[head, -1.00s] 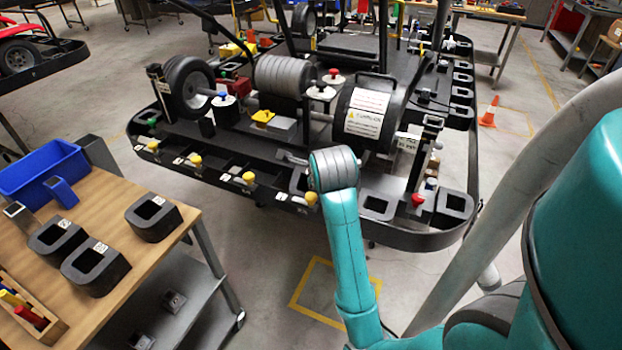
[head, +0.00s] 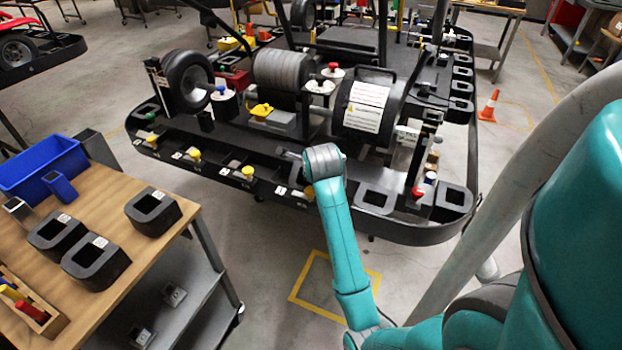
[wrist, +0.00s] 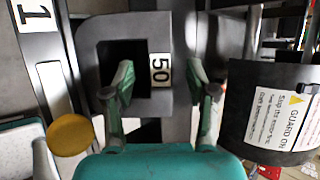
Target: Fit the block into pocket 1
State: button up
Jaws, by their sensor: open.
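My gripper (wrist: 162,75) is open around the block's labelled right wall. One finger is over the dark opening and the other is outside the wall; I cannot tell whether they touch. A plate marked "1" (wrist: 37,17) is on a grey strip just left of the block. I cannot tell how deep the block sits in pocket 1. In the head view my arm's end is at the kart's front tray (head: 222,160), and my fingers and this block are hidden.
A yellow knob (wrist: 70,135) is close at left in the wrist view. A black drum (head: 370,108) with warning labels stands right of my wrist. A wooden table (head: 105,208) at left holds several dark blocks and a blue bin (head: 42,165). Floor between table and kart is clear.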

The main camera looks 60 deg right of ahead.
grip_shut()
jog(key=shift+r, duration=0.1)
dwell(0.3)
notch_tip(320, 180, up, 10)
dwell(0.5)
